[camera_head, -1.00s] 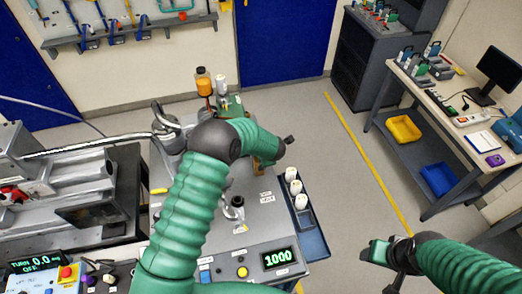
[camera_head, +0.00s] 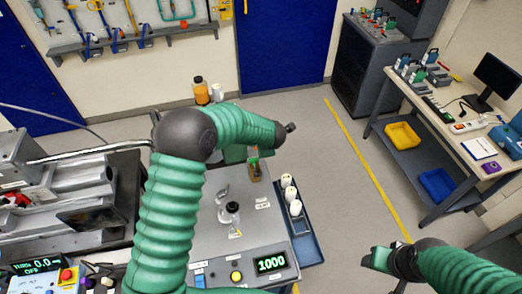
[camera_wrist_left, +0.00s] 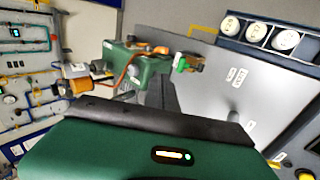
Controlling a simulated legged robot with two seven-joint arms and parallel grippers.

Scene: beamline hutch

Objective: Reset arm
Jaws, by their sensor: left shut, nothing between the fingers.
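My left arm (camera_head: 170,210) rises green and ribbed over the bench in the head view and bends right at a dark elbow. It hides much of the bench top behind it. In the left wrist view my green hand fills the bottom, and the dark fingers of my left gripper (camera_wrist_left: 165,95) point away, closed and empty. My right gripper (camera_head: 388,262) shows at the lower right over the floor, apart from the bench; its fingers are too unclear to judge.
An orange bottle (camera_head: 200,90) stands behind. A side table (camera_head: 450,125) is at right; floor between is free.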

